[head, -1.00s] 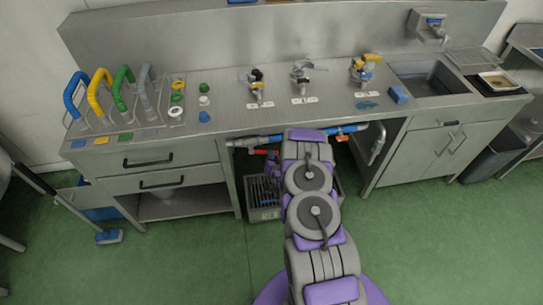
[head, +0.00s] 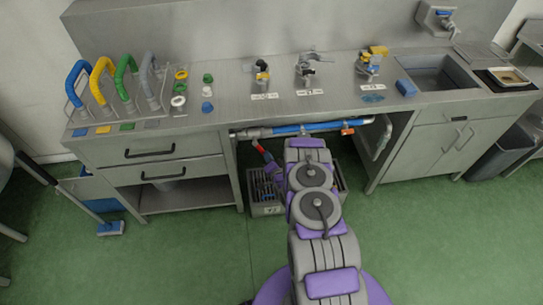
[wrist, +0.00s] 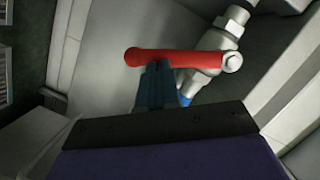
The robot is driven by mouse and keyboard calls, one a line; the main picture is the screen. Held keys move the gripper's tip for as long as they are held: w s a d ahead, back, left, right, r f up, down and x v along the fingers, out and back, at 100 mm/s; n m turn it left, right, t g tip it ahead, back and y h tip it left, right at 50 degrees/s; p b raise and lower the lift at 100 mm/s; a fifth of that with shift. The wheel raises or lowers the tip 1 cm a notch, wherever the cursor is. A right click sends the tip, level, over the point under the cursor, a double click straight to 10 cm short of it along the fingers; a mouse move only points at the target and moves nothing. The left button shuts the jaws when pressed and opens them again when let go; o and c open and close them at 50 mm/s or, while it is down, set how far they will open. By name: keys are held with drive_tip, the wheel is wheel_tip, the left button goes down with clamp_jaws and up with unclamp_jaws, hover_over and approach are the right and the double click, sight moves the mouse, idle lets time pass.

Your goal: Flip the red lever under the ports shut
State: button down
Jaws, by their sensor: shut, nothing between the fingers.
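The red lever (wrist: 172,58) lies crosswise in the wrist view, joined at its right end to a silver valve fitting (wrist: 212,58). It sits at an angle to the pipe. In the head view the red lever (head: 263,150) slants down to the right, under the left part of the pipe below the counter. My gripper (wrist: 157,66) is shut and empty. Its fingertips are at the near edge of the lever, close to its middle; I cannot tell whether they touch. In the head view my fingers are largely hidden by my arm. The ports are the taps (head: 307,69) on the counter.
A blue pipe (head: 290,129) with an orange handle (head: 348,128) runs under the counter edge. A grey crate (head: 266,209) stands on the floor below. A drawer cabinet (head: 150,160) is left and a sink cabinet (head: 430,150) right. The green floor in front is clear.

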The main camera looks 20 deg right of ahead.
drive_tip(key=shift+w+a+f, duration=0.2)
drive_tip(key=shift+a+f, duration=0.2)
drive_tip(key=shift+a, duration=0.3)
drive_tip(key=shift+w+a+f, duration=0.2)
drive_tip(key=shift+a+f, duration=0.2)
drive_tip(key=shift+a, duration=0.35)
